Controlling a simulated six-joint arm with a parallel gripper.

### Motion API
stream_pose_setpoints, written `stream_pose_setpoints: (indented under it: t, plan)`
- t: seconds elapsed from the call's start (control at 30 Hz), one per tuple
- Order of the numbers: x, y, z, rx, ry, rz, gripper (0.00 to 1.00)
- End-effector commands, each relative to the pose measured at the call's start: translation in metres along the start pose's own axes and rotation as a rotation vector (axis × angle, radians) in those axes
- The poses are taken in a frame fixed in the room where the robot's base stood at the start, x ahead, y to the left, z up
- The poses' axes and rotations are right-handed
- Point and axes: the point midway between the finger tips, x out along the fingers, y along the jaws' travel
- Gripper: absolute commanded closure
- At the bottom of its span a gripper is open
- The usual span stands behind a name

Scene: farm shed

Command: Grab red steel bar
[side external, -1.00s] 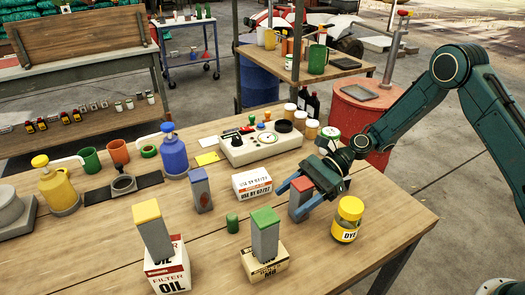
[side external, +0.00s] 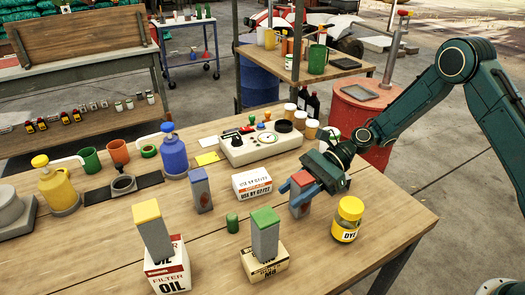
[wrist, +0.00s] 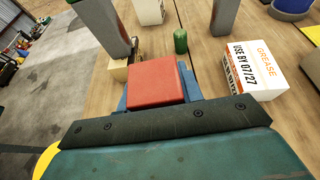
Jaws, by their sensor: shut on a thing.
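The red steel bar (side external: 300,196) is a grey upright block with a red top, near the right part of the wooden table. In the wrist view its red top (wrist: 155,80) sits between the blue fingers. My gripper (side external: 303,187) is shut on the bar, with its fingers on the bar's sides near the top. The bar stands upright; whether its base touches the table is hard to tell.
A yellow dye jar (side external: 347,219) stands close on the right. A white grease box (side external: 252,185) is on the left. A green-topped bar (side external: 265,235) stands on a box in front, with a small green cylinder (side external: 232,223) nearby. A blue-topped bar (side external: 201,190) stands farther left.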

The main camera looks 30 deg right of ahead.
Motion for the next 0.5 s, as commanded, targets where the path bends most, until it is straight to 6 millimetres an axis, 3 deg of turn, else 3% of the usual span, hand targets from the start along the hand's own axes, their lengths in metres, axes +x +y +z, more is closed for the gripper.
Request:
stream_pose_setpoints:
  t: [0.27, 0.5]
  plan:
    - [-0.017, 0.0, 0.041, -0.005, 0.0, -0.002, 0.94]
    - [-0.037, -0.001, 0.09, -0.007, 0.0, -0.003, 0.94]
